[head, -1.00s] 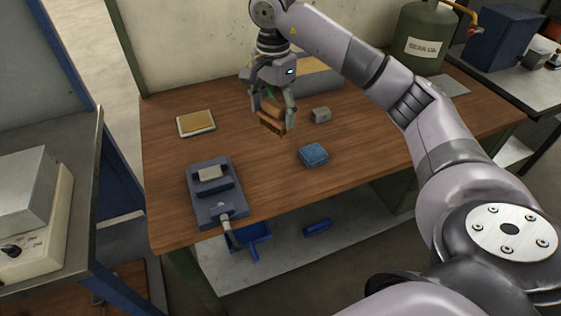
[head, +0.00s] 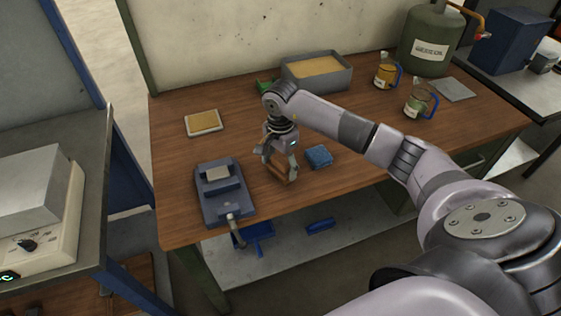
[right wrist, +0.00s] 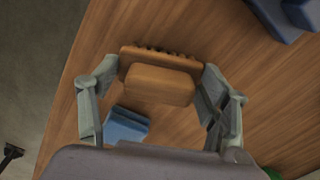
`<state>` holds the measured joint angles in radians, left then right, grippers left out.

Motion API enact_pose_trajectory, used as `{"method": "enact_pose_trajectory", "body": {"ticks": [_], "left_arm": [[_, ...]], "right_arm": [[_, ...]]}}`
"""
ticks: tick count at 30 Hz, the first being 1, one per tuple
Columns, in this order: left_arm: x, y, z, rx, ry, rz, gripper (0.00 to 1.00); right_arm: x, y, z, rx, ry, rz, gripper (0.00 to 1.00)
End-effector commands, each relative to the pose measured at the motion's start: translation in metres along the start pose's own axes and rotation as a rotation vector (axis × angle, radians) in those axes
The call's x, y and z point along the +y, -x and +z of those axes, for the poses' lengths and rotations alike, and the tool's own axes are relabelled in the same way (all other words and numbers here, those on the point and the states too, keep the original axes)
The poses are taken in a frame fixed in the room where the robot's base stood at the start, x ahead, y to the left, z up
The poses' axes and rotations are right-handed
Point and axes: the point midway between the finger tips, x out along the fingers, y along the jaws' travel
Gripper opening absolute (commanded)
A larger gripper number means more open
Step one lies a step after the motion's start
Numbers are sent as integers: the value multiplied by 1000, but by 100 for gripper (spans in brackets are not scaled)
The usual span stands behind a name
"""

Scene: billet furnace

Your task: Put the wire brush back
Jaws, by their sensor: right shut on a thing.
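The wire brush (right wrist: 158,82) has a brown wooden body with dark bristles along one edge. In the right wrist view it sits between the two fingers of my right gripper (right wrist: 160,92). In the head view my right gripper (head: 281,165) is shut on the brush (head: 284,175), low over the wooden bench (head: 330,215) near its front edge. I cannot tell whether the brush touches the bench top. Fingers and wrist partly cover it. My left gripper is not in view.
A blue sponge-like block (head: 319,156) lies just right of the gripper. A blue-grey device (head: 226,207) stands to its left. A tan pad (head: 203,122), a sand-filled tray (head: 318,70) and two jugs (head: 386,70) (head: 421,98) are farther back. A green canister (head: 430,40) stands at back right.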

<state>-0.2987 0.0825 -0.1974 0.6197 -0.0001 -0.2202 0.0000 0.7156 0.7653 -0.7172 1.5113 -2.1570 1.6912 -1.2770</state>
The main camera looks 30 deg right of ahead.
Motion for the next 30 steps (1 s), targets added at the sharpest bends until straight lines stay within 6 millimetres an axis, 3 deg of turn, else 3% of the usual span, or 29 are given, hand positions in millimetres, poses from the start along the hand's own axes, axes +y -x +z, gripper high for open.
{"method": "enact_pose_trajectory", "body": {"ticks": [11,12,21,30], "left_arm": [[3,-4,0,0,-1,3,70],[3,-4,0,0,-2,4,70],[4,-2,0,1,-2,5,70],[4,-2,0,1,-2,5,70]], "right_arm": [[0,-7,-1,1,0,-2,44],[0,-7,0,1,0,-2,71],[0,-6,0,1,0,-1,90],[0,-5,0,1,0,-1,90]]}}
